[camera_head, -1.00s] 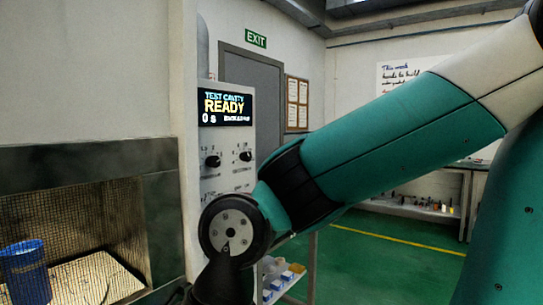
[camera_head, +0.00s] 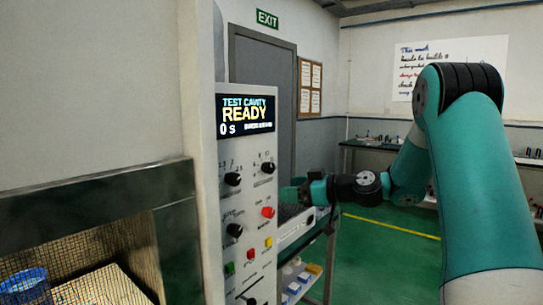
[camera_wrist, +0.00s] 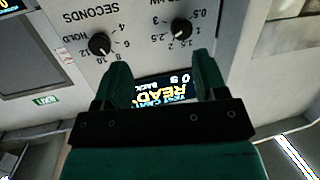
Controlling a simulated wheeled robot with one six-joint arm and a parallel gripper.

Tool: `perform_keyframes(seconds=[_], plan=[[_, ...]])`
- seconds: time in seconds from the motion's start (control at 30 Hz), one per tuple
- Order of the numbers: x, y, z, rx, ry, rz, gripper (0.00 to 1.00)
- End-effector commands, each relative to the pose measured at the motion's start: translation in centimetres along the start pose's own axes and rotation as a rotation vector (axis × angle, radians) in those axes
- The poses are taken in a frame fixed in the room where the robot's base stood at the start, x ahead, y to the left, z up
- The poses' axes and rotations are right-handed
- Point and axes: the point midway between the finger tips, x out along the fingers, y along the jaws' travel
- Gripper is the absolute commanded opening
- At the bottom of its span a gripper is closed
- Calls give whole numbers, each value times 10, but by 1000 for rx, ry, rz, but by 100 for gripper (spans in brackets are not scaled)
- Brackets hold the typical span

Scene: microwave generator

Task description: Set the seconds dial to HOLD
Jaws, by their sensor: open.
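The seconds dial (camera_wrist: 100,43) is a round black knob on the pale panel, upside down in the wrist view, with numbers and HOLD printed around it. HOLD is at its left there. Its pointer setting is too small to read surely. In the head view the seconds dial (camera_head: 268,167) is the upper right black knob. My gripper (camera_wrist: 163,78) is open and empty, its two green fingers apart, with the panel's display between them in view and the dial beyond the left fingertip. In the head view my gripper (camera_head: 291,194) is at the panel's right side, apart from the dial.
The kW dial (camera_wrist: 180,28) sits beside the seconds dial. The display (camera_head: 246,114) reads READY and 0 s. Below are another black knob (camera_head: 234,230), a red knob (camera_head: 268,212) and coloured buttons.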

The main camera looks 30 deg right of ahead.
Motion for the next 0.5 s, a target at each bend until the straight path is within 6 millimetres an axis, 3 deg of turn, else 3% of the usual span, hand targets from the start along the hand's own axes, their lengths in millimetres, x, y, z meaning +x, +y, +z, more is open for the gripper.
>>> perform_keyframes(seconds=[0.03, 0.1, 0.2, 0.33, 0.5], plan=[[-19, 31, -2, -15, 47, 75, 66], [-37, 56, -2, -44, 98, 146, 66], [-49, 75, -2, -69, 134, 202, 66], [-41, 81, -5, -75, 143, 213, 66], [-8, 86, -13, -75, 142, 208, 66]])
